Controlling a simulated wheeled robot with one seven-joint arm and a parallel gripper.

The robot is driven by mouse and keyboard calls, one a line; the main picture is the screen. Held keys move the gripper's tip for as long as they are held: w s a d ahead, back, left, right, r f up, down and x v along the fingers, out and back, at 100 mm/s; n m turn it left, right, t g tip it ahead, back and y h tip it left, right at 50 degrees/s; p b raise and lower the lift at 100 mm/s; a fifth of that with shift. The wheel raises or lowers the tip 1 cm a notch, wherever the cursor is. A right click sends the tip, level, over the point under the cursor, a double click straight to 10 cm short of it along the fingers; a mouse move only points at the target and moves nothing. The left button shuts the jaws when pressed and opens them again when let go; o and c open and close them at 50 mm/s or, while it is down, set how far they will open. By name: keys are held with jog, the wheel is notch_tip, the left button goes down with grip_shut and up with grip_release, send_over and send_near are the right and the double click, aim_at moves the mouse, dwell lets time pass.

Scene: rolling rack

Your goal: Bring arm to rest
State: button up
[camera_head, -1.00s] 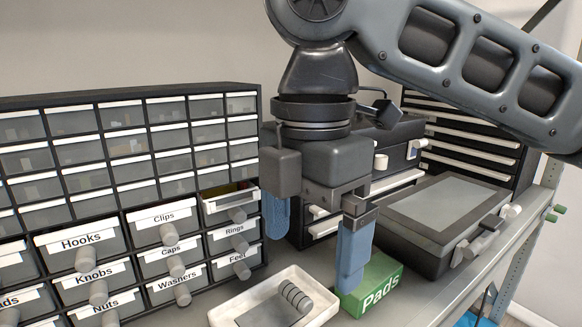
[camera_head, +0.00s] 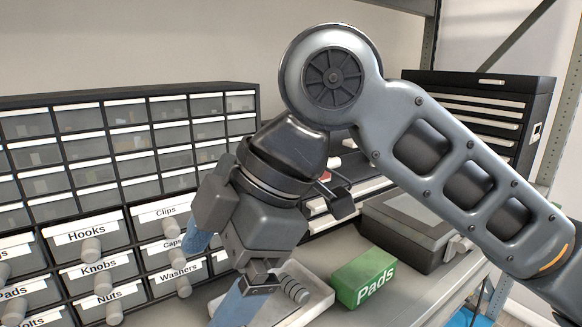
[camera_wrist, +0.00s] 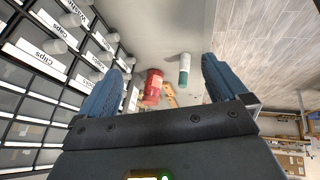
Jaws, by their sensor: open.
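My gripper (camera_head: 218,272) has blue fingers and hangs tilted in front of the labelled drawers in the head view. Part of its upper finger and the lower fingertip are cut off or hidden by the gripper body and picture edge. In the wrist view my gripper (camera_wrist: 160,88) is open, with its two blue fingers wide apart and nothing between them. The grey arm reaches in from the right and is bent at the elbow.
A drawer cabinet (camera_head: 122,218) stands left, close to the gripper. A white tray (camera_head: 318,300) and a green Pads box (camera_head: 363,277) are on the bench. A dark case (camera_head: 410,228) lies behind. The wrist view shows a red object (camera_wrist: 153,87) and a white-green bottle (camera_wrist: 184,70).

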jog(key=a+m+t+y, duration=0.2)
jog(key=a+m+y, duration=0.4)
jog(key=y, duration=0.2)
jog(key=d+f+m+t, duration=0.2)
jog(key=m+t, duration=0.1)
jog(key=m, duration=0.1)
jog(key=d+f+m+t, duration=0.3)
jog(key=m+t, duration=0.1)
jog(key=d+f+m+t, duration=0.3)
jog(key=m, duration=0.1)
jog(key=shift+w+f+m+t+h, duration=0.25)
jog(key=shift+w+m+t+h, duration=0.1)
jog(key=shift+m+t+h, duration=0.05)
jog(key=s+d+f+m+t+h, duration=0.2)
jog(key=s+d+f+m+h, duration=0.2)
jog(key=s+d+f+h, duration=0.4)
jog(key=s+d+f+m+t+h, duration=0.1)
jog(key=s+d+f+m+h, duration=0.4)
jog(key=s+d, duration=0.6)
jog(key=s+d+r+n, duration=0.1)
jog(key=s+d+n, duration=0.2)
jog(key=s+d, duration=0.7)
notch_tip(320, 180, down, 10)
jog(key=s+a+b, duration=0.1)
jog(key=a+b, duration=0.1)
jog(key=b, duration=0.8)
jog(key=shift+s+r+g, duration=0.2)
jog(key=shift+r+g, duration=0.05)
jog(key=shift+g, duration=0.05)
